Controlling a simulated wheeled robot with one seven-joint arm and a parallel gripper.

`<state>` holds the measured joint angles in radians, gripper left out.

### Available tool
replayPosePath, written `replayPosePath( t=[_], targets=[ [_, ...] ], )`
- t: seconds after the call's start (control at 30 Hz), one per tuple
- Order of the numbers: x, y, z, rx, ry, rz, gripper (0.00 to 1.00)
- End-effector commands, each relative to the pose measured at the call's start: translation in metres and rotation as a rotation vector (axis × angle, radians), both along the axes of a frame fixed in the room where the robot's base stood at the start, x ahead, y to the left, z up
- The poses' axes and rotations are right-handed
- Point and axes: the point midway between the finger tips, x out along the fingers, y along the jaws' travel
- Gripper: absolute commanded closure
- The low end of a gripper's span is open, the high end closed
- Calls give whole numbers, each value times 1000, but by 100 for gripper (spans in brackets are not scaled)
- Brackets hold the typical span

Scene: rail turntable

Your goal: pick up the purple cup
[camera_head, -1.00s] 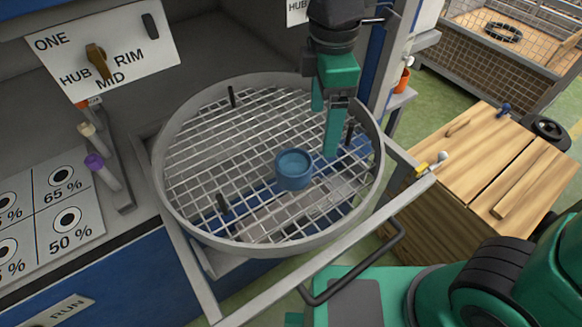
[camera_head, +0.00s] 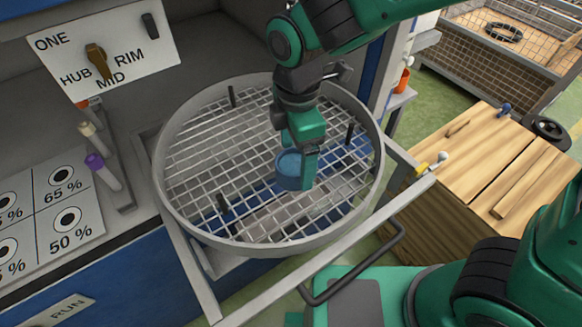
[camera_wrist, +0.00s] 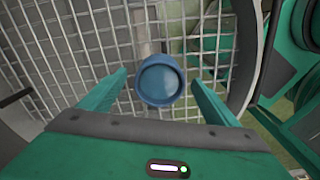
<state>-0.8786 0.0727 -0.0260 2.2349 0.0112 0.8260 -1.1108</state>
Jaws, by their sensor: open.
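In the wrist view the cup (camera_wrist: 160,82) lies between the two spread fingertips, with a gap on both sides. I cannot tell from the frames how far the fingertips reach down beside the cup. Nothing is held.
The turntable has a raised grey rim and several dark upright pegs, one at the right (camera_head: 349,133). A selector sign (camera_head: 100,50) is behind. A wooden cabinet (camera_head: 480,180) stands at the right.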

Motion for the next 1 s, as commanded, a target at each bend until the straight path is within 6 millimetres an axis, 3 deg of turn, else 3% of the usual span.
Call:
replayPosePath(
  t=[0.17,0.43,0.47,0.6,0.67,1.0],
  targets=[
    [-1,0,-20,0,1,1,17],
    [0,0,-23,0,-1,0,17],
    [0,0,-22,0,-1,0,19],
    [0,0,-22,0,-1,0,52],
    [0,0,-22,0,-1,0,64],
    [0,0,-20,2,-1,-1,64]
  ],
)
